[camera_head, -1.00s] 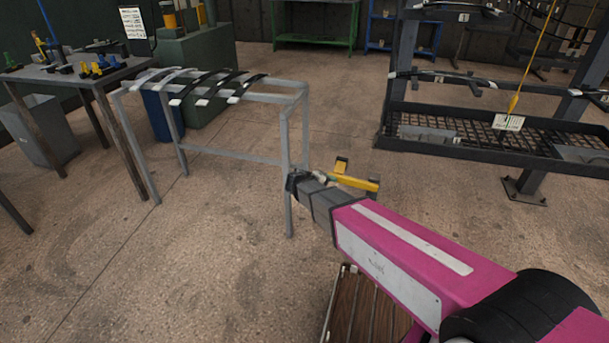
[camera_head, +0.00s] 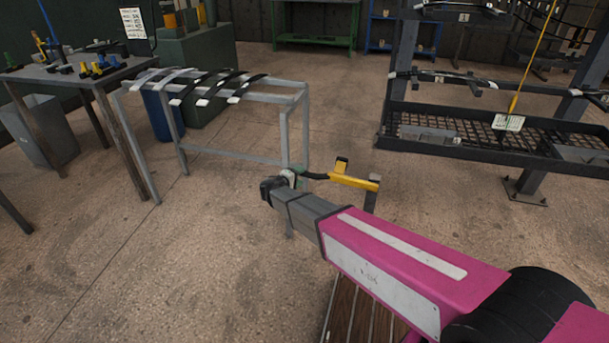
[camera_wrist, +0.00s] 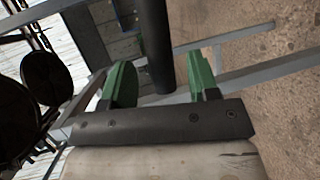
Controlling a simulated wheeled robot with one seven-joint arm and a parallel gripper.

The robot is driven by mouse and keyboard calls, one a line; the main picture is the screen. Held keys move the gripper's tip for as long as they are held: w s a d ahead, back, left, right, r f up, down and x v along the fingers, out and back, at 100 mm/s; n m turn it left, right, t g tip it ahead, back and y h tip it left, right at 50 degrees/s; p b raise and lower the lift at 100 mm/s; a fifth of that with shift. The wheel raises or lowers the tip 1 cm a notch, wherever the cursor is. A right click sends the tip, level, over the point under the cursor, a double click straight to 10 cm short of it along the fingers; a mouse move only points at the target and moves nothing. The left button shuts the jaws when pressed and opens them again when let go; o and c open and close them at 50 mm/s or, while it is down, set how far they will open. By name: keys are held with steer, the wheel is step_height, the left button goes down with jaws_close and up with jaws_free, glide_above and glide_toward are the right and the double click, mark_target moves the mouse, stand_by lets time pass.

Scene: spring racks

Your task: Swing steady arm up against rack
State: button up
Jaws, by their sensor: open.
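A yellow arm (camera_head: 355,182) with an upright tab stands out from a dark post (camera_head: 371,200), a little right of the grey frame rack's near leg. A dark bar (camera_head: 315,177) runs from its left end towards my gripper. My gripper (camera_head: 293,178) is at the tip of my pink and grey arm, by that leg. In the wrist view the green fingers of my gripper (camera_wrist: 158,78) are apart, with a dark cylinder (camera_wrist: 154,45) showing between them; contact cannot be told. The grey frame rack (camera_head: 240,158) carries several dark curved springs with white ends (camera_head: 205,88).
A wood-slatted surface (camera_head: 355,315) lies below my arm. A dark rack (camera_head: 480,150) with a mesh shelf and a hanging yellow cord stands at right. A workbench (camera_head: 90,75) stands at left, with a blue bin (camera_head: 160,115) behind the frame. The floor between the racks is clear.

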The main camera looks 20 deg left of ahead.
mark_target(302, 175)
steer(key=shift+x, duration=2)
